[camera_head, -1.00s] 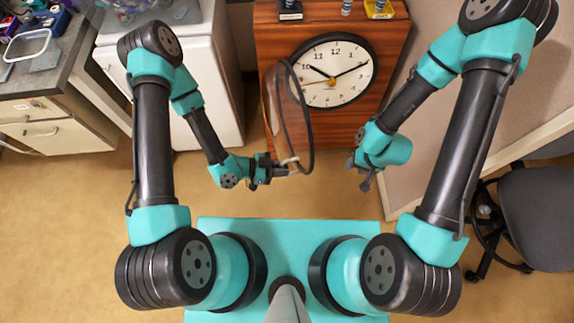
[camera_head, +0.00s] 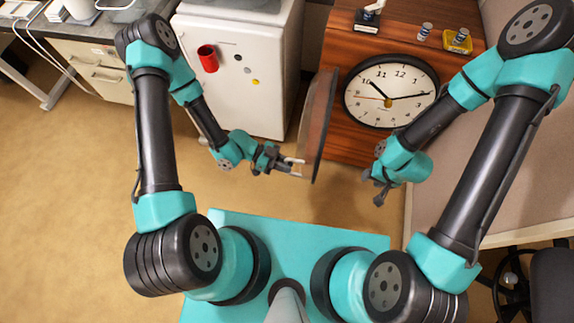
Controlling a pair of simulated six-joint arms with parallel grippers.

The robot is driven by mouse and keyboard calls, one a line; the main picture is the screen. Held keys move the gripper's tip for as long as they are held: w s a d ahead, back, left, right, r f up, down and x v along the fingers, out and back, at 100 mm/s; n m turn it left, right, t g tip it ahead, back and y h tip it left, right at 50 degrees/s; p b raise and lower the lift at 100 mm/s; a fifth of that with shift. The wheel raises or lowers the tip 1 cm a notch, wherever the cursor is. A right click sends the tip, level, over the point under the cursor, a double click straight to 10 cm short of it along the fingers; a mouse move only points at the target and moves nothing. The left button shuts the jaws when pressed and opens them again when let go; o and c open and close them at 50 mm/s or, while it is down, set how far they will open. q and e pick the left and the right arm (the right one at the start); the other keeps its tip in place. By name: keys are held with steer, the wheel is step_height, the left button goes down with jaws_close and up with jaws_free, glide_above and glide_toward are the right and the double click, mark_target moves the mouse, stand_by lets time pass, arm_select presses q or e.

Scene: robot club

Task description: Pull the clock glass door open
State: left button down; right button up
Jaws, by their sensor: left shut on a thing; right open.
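The clock (camera_head: 391,91) has a white round face with black numbers and sits in the front of a wooden cabinet. Its round glass door (camera_head: 318,120) stands swung out from the left side of the face, seen nearly edge-on. My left gripper (camera_head: 291,167) is shut on the door's handle (camera_head: 297,161), at the door's lower edge. My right gripper (camera_head: 378,190) is open and empty, below the clock and apart from it.
A white fridge (camera_head: 240,60) with a red cup (camera_head: 208,58) on its front stands left of the cabinet (camera_head: 346,148). Small items, including a yellow one (camera_head: 457,41), stand on top. A partition (camera_head: 510,190) and dark chair (camera_head: 552,285) are at right. Open floor lies at left.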

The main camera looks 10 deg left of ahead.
stand_by(0.3)
arm_select(q)
steer(key=c, duration=1.1)
jaws_free()
steer(key=shift+a, duration=0.15)
steer(key=v, duration=1.7)
steer(key=shift+w, duration=0.1)
